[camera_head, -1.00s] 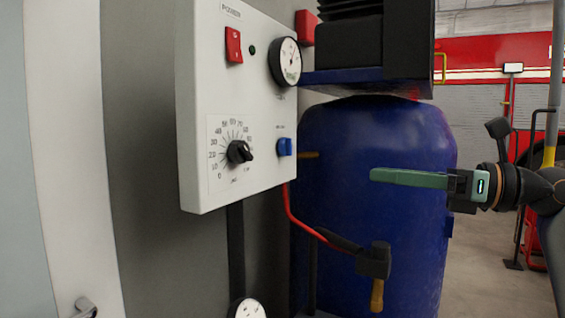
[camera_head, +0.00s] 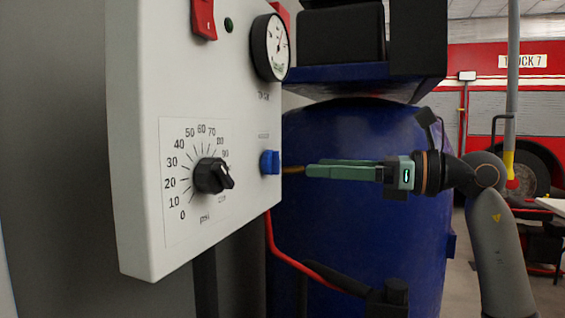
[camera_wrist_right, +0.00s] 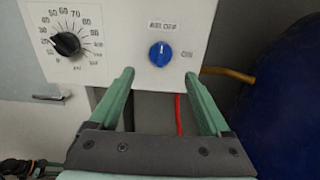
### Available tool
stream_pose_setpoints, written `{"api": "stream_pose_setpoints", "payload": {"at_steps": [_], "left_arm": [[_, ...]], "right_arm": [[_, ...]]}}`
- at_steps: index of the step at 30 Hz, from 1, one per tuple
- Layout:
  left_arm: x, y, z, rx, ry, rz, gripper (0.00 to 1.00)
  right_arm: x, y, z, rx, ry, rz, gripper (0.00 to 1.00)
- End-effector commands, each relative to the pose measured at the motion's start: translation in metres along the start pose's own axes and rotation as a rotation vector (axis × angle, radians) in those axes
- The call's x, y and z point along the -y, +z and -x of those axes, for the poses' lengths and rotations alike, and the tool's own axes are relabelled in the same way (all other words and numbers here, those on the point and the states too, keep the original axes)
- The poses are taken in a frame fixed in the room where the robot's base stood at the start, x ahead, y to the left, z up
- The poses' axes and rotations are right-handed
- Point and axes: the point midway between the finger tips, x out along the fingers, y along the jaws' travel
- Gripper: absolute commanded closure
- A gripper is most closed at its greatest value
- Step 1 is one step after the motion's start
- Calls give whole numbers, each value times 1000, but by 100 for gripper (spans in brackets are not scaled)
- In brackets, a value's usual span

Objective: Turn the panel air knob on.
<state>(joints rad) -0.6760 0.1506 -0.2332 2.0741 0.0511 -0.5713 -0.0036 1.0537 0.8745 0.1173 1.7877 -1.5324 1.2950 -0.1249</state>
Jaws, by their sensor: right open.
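The blue air knob (camera_head: 270,162) sits low on the right part of the white control panel (camera_head: 140,110). In the right wrist view the blue knob (camera_wrist_right: 160,54) has an upright pale mark, with small lettering above it and "ON" at its right. My right gripper (camera_head: 308,170) is open and empty, just to the right of the knob in the head view. In the wrist view its green fingers (camera_wrist_right: 159,77) point at the panel, one on each side of the knob's line and a little below it. They appear apart from the knob. My left gripper is out of view.
A black psi dial (camera_head: 213,177) is left of the knob. A round gauge (camera_head: 270,47) and a red switch (camera_head: 203,18) are above. A red hose (camera_head: 300,262) runs below the panel. A blue tank (camera_head: 350,240) stands behind my gripper.

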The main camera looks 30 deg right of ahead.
Motion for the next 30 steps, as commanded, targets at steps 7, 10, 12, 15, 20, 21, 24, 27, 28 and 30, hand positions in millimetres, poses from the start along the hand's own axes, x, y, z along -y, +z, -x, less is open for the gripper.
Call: {"api": "stream_pose_setpoints", "payload": {"at_steps": [7, 10, 12, 15, 20, 21, 24, 27, 28, 30], "left_arm": [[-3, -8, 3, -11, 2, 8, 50], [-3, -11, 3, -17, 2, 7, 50], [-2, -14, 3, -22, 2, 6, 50], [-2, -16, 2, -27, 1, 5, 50], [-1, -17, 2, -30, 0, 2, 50], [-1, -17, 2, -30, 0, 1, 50], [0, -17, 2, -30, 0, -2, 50], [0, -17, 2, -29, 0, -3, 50], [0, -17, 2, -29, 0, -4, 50], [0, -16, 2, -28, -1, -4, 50]], "right_arm": [[-1, 2, -50, 3, 4, -1, 19], [0, 1, -64, 2, 2, -1, 19], [0, 1, -71, 3, 2, -1, 19], [0, 1, -77, 2, 1, 0, 19], [0, 0, -79, 2, 1, 0, 19], [0, 0, -79, 2, 1, 0, 19], [0, 0, -79, 1, 0, 0, 19], [0, 0, -79, 1, 0, 0, 29], [0, 0, -79, 1, 0, 0, 33], [0, 0, -79, 1, 0, 0, 40]]}}
